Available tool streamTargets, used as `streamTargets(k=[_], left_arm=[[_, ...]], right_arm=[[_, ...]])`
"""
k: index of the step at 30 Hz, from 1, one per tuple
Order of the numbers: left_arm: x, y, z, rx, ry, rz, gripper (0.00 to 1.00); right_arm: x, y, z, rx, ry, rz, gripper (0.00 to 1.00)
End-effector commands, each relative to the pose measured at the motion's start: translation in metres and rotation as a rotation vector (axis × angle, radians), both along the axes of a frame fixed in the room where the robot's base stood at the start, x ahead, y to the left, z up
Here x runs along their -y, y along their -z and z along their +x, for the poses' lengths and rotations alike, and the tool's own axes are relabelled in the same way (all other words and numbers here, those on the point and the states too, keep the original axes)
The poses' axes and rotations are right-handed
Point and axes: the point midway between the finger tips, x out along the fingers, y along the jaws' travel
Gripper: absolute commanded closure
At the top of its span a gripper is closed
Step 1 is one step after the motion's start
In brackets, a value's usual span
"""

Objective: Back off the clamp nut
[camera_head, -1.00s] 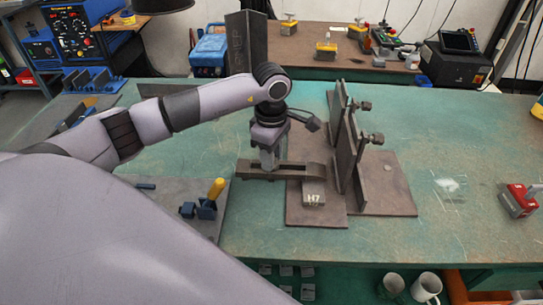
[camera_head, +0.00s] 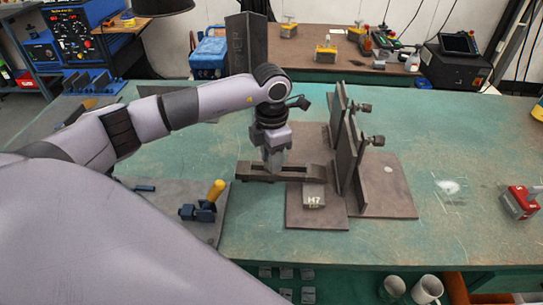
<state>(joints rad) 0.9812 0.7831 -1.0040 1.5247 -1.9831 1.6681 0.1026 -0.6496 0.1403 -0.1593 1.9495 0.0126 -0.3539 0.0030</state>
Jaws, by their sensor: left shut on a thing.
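My left gripper (camera_head: 273,168) points straight down over the slotted clamp bar (camera_head: 309,171). It is shut on what appears to be the clamp nut, which its fingers hide. The clamp bar lies flat, with its right part over the brown steel plate (camera_head: 300,217). A small block marked H7 (camera_head: 314,197) sits on the plate just in front of the bar. My right gripper is not in view.
Two upright plates (camera_head: 345,150) with bolts stand right of the gripper. A vise with a yellow handle (camera_head: 217,190) sits on a grey plate at the left. A red-and-grey block (camera_head: 520,202) lies far right. The green table (camera_head: 440,150) between is mostly clear.

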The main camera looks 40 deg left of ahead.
Motion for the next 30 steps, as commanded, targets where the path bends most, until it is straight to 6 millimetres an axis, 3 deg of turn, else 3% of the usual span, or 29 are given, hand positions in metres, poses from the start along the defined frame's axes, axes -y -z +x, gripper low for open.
streamTargets(k=[30], left_arm=[[-0.001, -0.002, 0.0, 0.002, -0.969, 0.002, 0.98]], right_arm=[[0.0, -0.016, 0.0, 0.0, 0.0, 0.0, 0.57]])
